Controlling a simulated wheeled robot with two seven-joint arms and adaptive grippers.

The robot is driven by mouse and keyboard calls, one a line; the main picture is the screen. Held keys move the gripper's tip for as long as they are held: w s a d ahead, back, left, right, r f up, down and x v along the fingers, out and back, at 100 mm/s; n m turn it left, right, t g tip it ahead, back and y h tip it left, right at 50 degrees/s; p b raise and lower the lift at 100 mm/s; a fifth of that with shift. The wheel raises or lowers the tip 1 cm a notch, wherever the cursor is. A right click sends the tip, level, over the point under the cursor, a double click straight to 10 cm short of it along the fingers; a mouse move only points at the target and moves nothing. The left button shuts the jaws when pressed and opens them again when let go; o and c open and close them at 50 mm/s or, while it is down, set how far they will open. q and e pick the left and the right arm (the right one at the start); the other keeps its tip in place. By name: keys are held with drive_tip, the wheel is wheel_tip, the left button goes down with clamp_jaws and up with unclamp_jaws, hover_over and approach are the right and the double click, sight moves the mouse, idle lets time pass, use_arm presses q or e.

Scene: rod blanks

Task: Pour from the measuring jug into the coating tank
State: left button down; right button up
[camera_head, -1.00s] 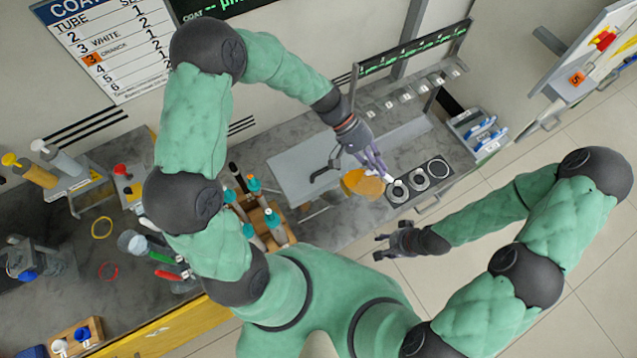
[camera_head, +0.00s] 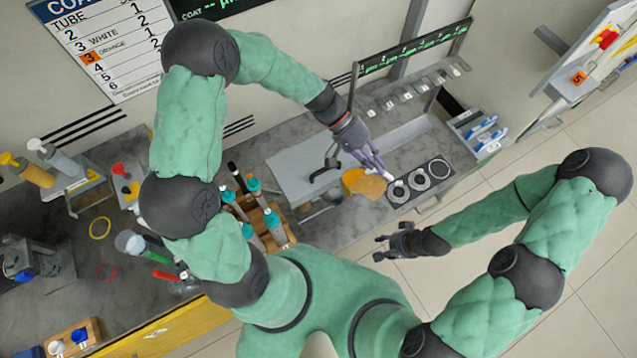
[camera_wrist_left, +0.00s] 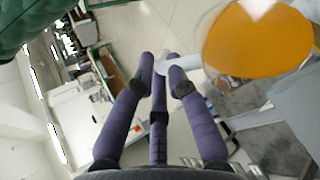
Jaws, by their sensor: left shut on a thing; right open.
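The measuring jug is a clear vessel of orange liquid, seen in the head view (camera_head: 364,183) and large at the upper right of the left wrist view (camera_wrist_left: 258,40). My left gripper (camera_head: 378,166) is shut on its white handle, which lies between the purple fingers in the left wrist view (camera_wrist_left: 160,82). The jug is over the grey bench; its exact tilt is hard to tell. A grey, box-like edge (camera_wrist_left: 300,105) beside the jug may be the coating tank, but I cannot be sure. My right gripper (camera_head: 388,246) is open and empty over the floor in front of the bench.
A black panel with round white-ringed places (camera_head: 420,182) lies right of the jug. Teal-capped bottles (camera_head: 275,225) stand in a wooden rack to the left. A sloping grey panel (camera_head: 300,165) is behind the jug. The floor at the right is clear.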

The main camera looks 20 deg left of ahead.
use_arm(q)
drive_tip(key=shift+a, duration=0.1)
drive_tip(key=shift+a+r+b, duration=0.1)
drive_tip(key=shift+a+b, duration=0.1)
drive_tip(key=shift+b, duration=0.25)
drive_tip(key=shift+s+a+r+h+b, duration=0.15)
drive_tip(key=shift+a+r+h+b, duration=0.2)
drive_tip(key=shift+a+h+b, duration=0.45)
idle(1.2)
drive_tip(key=shift+s+a+m+h+b, duration=0.1)
drive_tip(key=shift+a+m+h+b, duration=0.2)
drive_tip(key=shift+h+b, duration=0.45)
idle(0.6)
drive_tip(key=shift+a+r+b, duration=0.1)
drive_tip(key=shift+a+b, duration=0.1)
drive_tip(key=shift+b, duration=0.2)
drive_tip(key=shift+s+a+m+h+b, duration=0.15)
drive_tip(key=shift+a+m+h+b, duration=0.15)
drive_tip(key=shift+a+h+b, duration=0.4)
idle(3.0)
